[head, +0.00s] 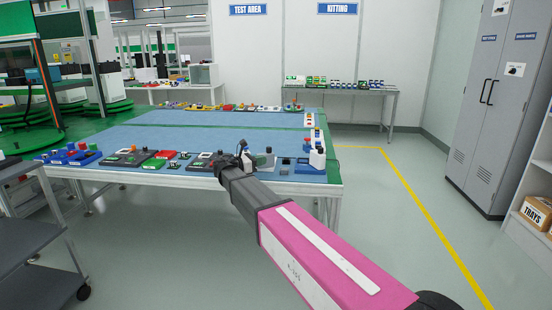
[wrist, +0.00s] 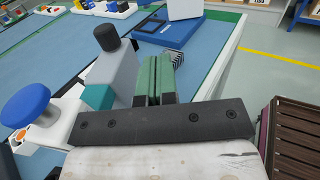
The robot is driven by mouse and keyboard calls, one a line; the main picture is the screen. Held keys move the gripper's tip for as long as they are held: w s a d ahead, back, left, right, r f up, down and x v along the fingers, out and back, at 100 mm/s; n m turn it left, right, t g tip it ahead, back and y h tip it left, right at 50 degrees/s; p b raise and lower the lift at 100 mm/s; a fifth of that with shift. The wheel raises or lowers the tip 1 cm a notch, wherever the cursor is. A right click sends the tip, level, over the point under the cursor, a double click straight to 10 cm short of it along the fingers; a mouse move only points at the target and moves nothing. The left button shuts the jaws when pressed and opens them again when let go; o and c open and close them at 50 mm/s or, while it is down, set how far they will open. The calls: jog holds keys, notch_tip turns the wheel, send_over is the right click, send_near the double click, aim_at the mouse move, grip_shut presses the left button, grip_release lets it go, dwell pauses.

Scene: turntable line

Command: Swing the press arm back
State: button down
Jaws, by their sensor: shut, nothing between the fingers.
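A light grey tilted arm with a black knob (wrist: 107,37) and a teal block at its lower end stands just left of my gripper in the wrist view; I take it for the press arm. My gripper (wrist: 158,75) has its green-padded fingers shut together, with nothing between them. I cannot tell whether the fingers touch the grey arm. A white base with a blue round knob (wrist: 25,103) lies further left. In the head view my gripper (head: 243,160) is over the front edge of the blue-topped table (head: 225,135), and its fingertips are too small to read.
A blue unit with a pale raised panel (wrist: 184,8) lies beyond my fingers. Several small devices line the table's front edge, including a red-and-green one (head: 160,157). A white block (head: 317,158) stands at the right corner. Open floor lies right, before a grey cabinet (head: 497,110).

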aim_at(308, 150)
jog(key=x, duration=2.2)
jog(key=shift+w+d, duration=0.15)
jog(key=shift+d, duration=0.1)
jog(key=shift+w+d, duration=0.65)
jog(key=shift+w, duration=0.15)
